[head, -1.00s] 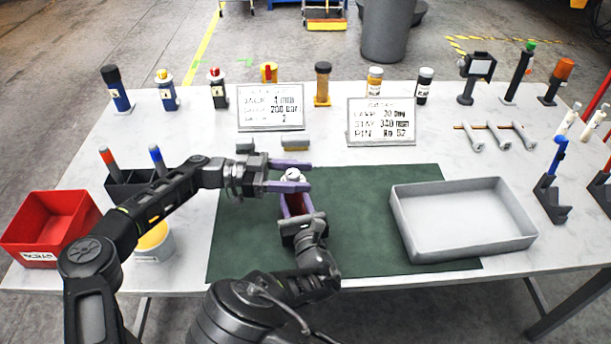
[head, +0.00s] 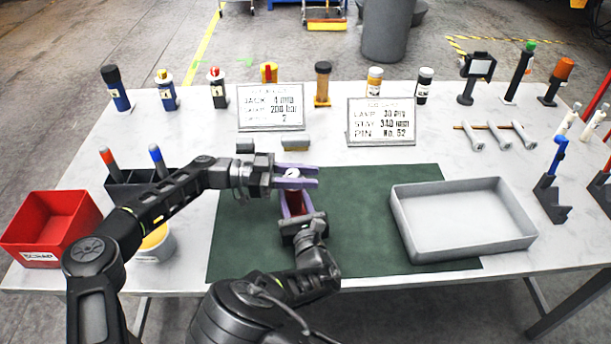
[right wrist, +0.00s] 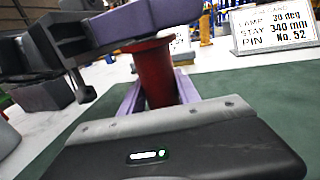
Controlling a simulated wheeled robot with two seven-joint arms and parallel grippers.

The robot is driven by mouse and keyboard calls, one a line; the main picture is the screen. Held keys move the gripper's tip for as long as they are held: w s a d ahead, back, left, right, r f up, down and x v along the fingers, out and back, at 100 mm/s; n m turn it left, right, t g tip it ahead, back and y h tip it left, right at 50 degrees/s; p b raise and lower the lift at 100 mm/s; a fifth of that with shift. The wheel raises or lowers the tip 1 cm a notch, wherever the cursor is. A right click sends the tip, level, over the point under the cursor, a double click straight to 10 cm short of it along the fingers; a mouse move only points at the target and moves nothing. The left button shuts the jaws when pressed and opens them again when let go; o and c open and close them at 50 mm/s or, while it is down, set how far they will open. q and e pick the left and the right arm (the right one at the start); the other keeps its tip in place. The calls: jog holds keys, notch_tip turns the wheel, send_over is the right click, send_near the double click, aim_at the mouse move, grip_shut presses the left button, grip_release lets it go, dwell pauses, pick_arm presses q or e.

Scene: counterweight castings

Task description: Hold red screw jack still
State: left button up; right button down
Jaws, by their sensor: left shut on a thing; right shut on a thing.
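The red screw jack (head: 296,203) stands upright over the green mat (head: 362,225); its red flared body (right wrist: 155,75) fills the middle of the right wrist view. My right gripper (head: 295,197) is shut on its body from the near side, purple fingers on either side. My left gripper (head: 308,177) comes in from the left, shut around the jack's top, where a round white face (head: 293,173) shows between its fingers. In the right wrist view a purple left finger (right wrist: 160,18) crosses above the red body. The jack's base is hidden behind my right gripper.
A grey tray (head: 465,250) lies on the right of the mat, a red bin (head: 30,258) at the far left. Two sign cards (head: 270,107) (head: 381,122) and a row of bottles and tools stand behind. The mat between jack and tray is clear.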

pick_arm(q)
grip_shut()
jog(key=shift+g, duration=0.4)
jog(key=shift+s+m+g+y, duration=0.15)
jog(key=shift+m+g+y, duration=0.15)
jog(key=shift+m+g, duration=0.55)
jog(key=o, duration=1)
grip_release()
notch_tip(320, 180, up, 10)
jog(key=shift+r, duration=0.1)
